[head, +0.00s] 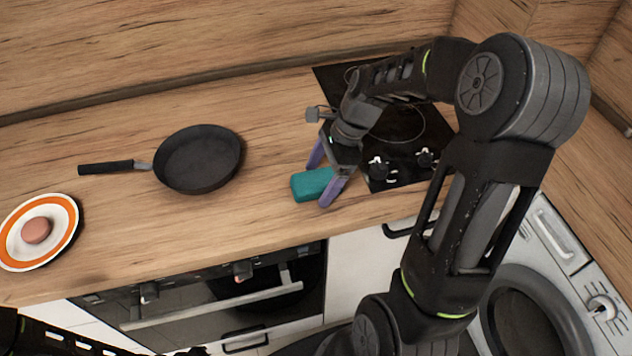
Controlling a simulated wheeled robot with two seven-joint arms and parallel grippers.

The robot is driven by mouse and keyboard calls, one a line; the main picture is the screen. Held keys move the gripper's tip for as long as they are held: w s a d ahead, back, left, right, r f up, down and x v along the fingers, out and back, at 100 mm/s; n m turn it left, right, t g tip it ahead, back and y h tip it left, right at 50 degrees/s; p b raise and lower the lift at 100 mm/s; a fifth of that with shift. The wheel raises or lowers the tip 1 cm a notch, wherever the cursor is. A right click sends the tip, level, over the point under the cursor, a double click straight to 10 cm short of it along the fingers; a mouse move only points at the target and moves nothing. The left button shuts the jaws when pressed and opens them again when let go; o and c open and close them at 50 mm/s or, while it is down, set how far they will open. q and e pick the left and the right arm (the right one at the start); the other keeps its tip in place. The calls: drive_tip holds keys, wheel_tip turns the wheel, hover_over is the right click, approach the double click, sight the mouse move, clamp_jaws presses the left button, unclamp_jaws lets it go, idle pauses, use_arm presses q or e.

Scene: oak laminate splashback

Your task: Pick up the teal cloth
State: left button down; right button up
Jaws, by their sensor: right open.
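The teal cloth (310,185) is a small folded block lying on the wooden counter, left of the black hob. My right gripper (321,183) is open, with its two purple fingers at the cloth. One finger is at the cloth's far side and the other at its near right side. Part of the cloth's right end is hidden by the gripper. I cannot tell whether the fingers touch it. My left gripper is not in view; only a dark part of my left arm shows at the bottom left.
A black frying pan (200,160) stands on the counter left of the cloth, its handle pointing left. An orange-rimmed plate (67,208) with a pinkish round item (37,230) is at the far left. The hob (405,130) with knobs lies right. Counter between pan and cloth is clear.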

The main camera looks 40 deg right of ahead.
drive_tip(key=shift+c, duration=0.5)
drive_tip(key=c, duration=1.4)
